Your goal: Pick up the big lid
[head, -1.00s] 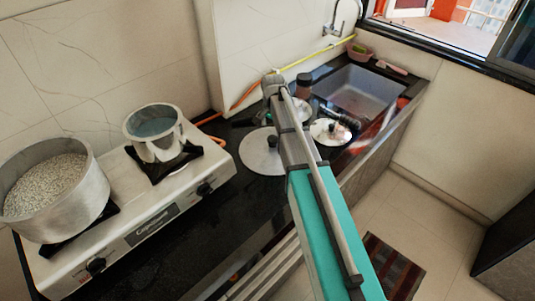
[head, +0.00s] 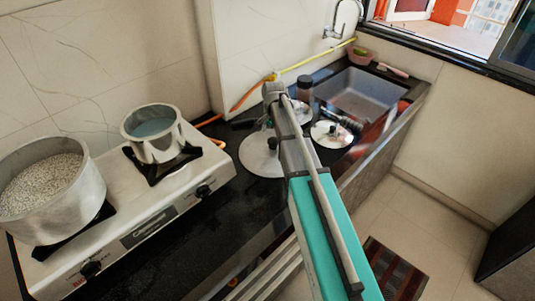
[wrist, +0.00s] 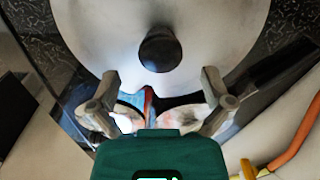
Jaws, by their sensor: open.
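The big lid (head: 256,158) is a round, pale metal disc with a black knob. It lies flat on the black counter, right of the stove, and my arm covers its right part in the head view. In the wrist view the big lid (wrist: 105,32) fills the top, its black knob just above and between the fingertips. My gripper (wrist: 160,77) is open and empty, its two fingers apart either side of the knob's line.
A smaller lid (head: 325,140) lies to the right, before the sink (head: 365,95). A jar (head: 304,84) stands behind. At left, the stove (head: 205,178) holds a large pot (head: 85,190) and a small pot (head: 165,150). An orange hose (wrist: 297,133) runs along the wall.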

